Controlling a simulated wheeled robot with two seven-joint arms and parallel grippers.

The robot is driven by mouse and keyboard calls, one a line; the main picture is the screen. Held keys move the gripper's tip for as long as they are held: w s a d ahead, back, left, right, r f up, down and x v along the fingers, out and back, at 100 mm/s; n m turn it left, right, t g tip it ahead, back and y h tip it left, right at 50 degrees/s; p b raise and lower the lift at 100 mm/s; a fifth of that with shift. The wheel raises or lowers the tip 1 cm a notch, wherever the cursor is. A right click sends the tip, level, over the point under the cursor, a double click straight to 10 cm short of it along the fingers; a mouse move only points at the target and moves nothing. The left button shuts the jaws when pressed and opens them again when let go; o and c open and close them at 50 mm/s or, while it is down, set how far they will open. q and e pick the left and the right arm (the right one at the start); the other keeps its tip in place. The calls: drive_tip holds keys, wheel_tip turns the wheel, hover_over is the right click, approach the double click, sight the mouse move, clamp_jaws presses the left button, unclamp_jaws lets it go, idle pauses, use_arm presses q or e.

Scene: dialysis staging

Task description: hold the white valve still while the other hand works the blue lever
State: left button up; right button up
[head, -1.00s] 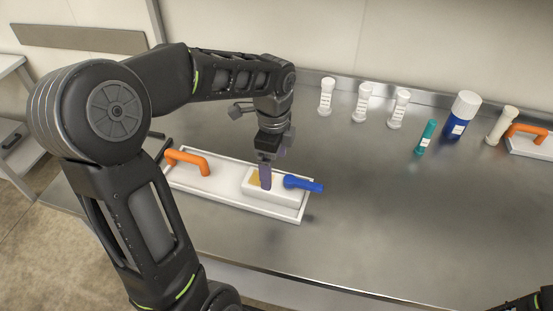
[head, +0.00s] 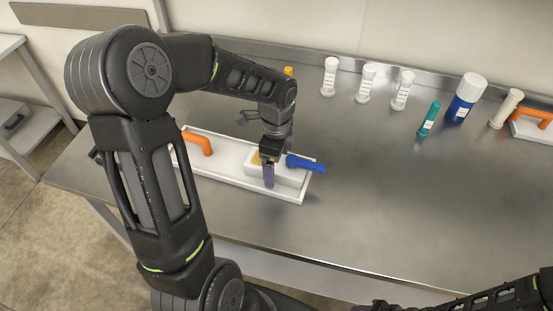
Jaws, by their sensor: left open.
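The white valve (head: 291,178) is a block on the right part of a white tray (head: 226,156) on the steel bench. The blue lever (head: 307,164) sticks out from the valve's top toward the right.
The bench's middle right is clear.

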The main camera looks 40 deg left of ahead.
use_arm(q)
drive_tip(key=shift+c, duration=0.2)
drive_tip(key=c, duration=1.8)
drive_tip(key=o, duration=1.8)
drive_tip(key=shift+o, duration=0.2)
wheel_tip(320, 180, up, 12)
drive_tip(key=shift+c, duration=0.2)
